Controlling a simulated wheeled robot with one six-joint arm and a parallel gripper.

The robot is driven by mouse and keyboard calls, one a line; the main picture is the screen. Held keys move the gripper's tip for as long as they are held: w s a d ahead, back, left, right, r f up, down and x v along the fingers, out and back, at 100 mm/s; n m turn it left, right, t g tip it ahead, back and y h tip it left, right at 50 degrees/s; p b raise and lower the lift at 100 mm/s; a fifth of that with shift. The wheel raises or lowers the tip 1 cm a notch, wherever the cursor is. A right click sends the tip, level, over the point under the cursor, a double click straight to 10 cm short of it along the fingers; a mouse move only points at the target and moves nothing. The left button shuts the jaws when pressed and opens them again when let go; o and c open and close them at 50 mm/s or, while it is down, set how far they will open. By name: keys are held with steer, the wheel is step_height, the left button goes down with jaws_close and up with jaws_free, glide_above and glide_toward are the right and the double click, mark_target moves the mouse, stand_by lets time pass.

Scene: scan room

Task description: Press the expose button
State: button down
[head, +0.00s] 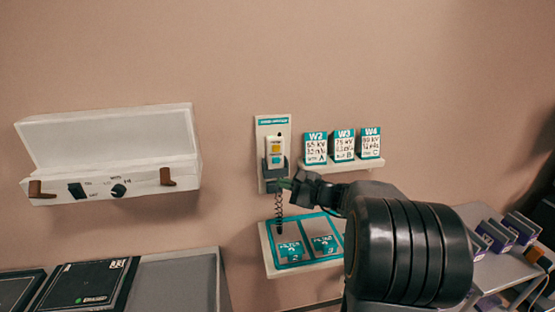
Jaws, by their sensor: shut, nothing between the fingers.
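A white hand control (275,150) hangs in a dark holder on a pale wall plate with a teal header (273,122). An orange button and a smaller teal button show on its face. The labels are too small to tell which is the expose button. A coiled cord (279,213) hangs below it. My gripper (284,183) is shut and empty, just below and right of the control, in front of the holder's lower edge. I cannot tell whether it touches the holder.
A small shelf to the right holds cards W2 (315,148), W3 (343,146) and W4 (370,144). A teal-edged tray shelf (264,240) is below. A white open-lidded box (110,178) is on the left wall. Dark panels (84,284) lie lower left.

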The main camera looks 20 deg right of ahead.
mark_target(276, 160)
steer(key=shift+w+d+r, duration=0.15)
steer(key=shift+d, duration=0.25)
steer(key=w+d+p, duration=0.1)
steer(key=w, duration=0.7)
steer(key=shift+w+d+p, duration=0.3)
steer(key=shift+p, duration=0.05)
steer(key=shift+w, duration=0.1)
stand_by(2.0)
steer(key=shift+w+d, duration=0.1)
steer(key=shift+w, duration=0.25)
